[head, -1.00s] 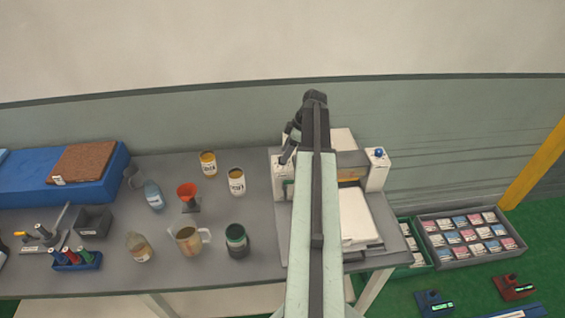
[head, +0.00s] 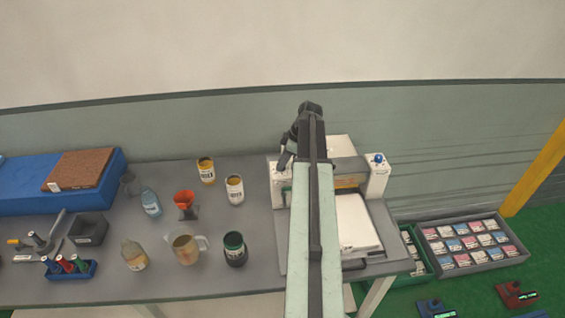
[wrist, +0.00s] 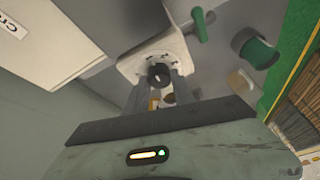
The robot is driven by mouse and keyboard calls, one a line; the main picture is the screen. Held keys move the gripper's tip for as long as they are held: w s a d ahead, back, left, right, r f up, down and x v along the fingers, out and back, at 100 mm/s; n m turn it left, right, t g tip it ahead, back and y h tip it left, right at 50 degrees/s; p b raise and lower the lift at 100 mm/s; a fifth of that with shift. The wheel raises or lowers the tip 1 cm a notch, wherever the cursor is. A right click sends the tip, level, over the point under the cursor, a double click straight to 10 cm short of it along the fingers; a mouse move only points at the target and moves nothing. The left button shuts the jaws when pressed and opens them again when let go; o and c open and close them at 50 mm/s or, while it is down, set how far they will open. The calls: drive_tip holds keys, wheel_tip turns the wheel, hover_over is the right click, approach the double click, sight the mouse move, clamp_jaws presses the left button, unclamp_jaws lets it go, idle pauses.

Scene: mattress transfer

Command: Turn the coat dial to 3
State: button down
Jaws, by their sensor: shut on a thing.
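The coat dial is a dark round knob (wrist: 158,75) on the white end housing (wrist: 140,62) of the machine, with small dark marks around it that are too small to read. My gripper (wrist: 157,84) has its two dark fingers on either side of the knob and is shut on it. In the head view, my gripper (head: 284,160) is at the top of the machine's left white post (head: 278,184). The knob itself is hidden there, and its setting cannot be read.
A green handle (wrist: 200,25) sticks out beside the housing, close to the knob. Left of the machine stand an amber-labelled can (head: 206,170), a white-labelled can (head: 235,189), an orange funnel (head: 185,198) and a dark green can (head: 234,248). A blue knob (head: 378,159) tops the right post.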

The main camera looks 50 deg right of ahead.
drive_tip(key=m, duration=0.2)
drive_tip(key=m+h, duration=0.1)
drive_tip(key=shift+s+a+m+t, duration=0.2)
drive_tip(key=shift+m+t, duration=0.2)
drive_tip(key=m+h, duration=0.2)
drive_tip(key=m, duration=0.2)
drive_tip(key=shift+a+m, duration=0.1)
drive_tip(key=shift+m, duration=0.2)
drive_tip(key=m+h, duration=0.1)
drive_tip(key=m, duration=0.3)
drive_tip(key=shift+m+h, duration=0.3)
drive_tip(key=shift+h, duration=0.1)
drive_tip(key=shift+w+a+m+g+h, duration=0.1)
drive_tip(key=shift+m+g+h, duration=0.2)
drive_tip(key=shift+m, duration=0.75)
drive_tip(key=shift+m+g+h, duration=0.2)
drive_tip(key=shift+m+h, duration=0.2)
drive_tip(key=shift+m, duration=0.65)
drive_tip(key=c, duration=1.1)
unclamp_jaws()
drive_tip(key=shift+o, duration=0.2)
